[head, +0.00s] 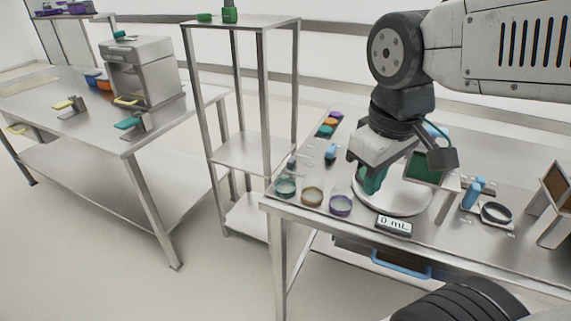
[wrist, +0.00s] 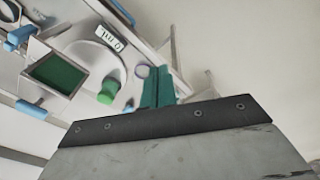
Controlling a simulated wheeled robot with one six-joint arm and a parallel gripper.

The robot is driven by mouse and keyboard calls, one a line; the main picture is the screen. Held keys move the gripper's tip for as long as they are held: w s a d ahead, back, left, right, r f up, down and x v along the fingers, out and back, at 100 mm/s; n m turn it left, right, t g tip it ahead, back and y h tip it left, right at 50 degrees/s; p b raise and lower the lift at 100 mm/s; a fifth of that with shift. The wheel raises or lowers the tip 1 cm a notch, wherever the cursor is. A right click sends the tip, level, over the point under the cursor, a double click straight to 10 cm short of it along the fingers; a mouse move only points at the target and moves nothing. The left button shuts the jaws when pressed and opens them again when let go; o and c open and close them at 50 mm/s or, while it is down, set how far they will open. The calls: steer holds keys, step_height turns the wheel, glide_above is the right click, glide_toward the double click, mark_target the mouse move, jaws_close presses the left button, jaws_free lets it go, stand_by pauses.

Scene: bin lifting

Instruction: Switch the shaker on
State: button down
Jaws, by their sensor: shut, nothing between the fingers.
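My gripper (head: 370,184) has teal-green fingers and hangs above the left part of a round white platform (head: 405,203) on the right-hand bench. Its fingers (wrist: 157,72) are together and empty in the wrist view. A small display (head: 393,226) reading "0 mL" stands at the bench's front edge; it also shows in the wrist view (wrist: 109,38). A green cylinder (wrist: 108,92) stands by the platform, apart from the fingers in that picture. A dark green panel in a white frame (wrist: 55,72) is beside it. I cannot tell which device is the shaker or see its switch.
A blue-handled item (head: 473,193), a black ring (head: 496,212) and a wooden-faced stand (head: 557,190) are right. A metal shelf (head: 238,152) and a second table (head: 60,93) with a grey machine (head: 143,72) are left.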

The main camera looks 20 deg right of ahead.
steer(key=w+f+n+h, duration=0.2)
steer(key=w+n, duration=0.9)
steer(key=w, duration=0.3)
steer(key=n+t, duration=0.2)
steer(key=n, duration=1.1)
glide_toward(287, 163)
steer(key=shift+s+a+r+h, duration=0.3)
steer(key=shift+s+a+r, duration=0.5)
steer(key=shift+s, duration=0.2)
steer(key=shift+d+f, duration=0.1)
steer(key=x, duration=0.9)
steer(key=shift+d+f, duration=0.1)
steer(key=shift+f, duration=0.3)
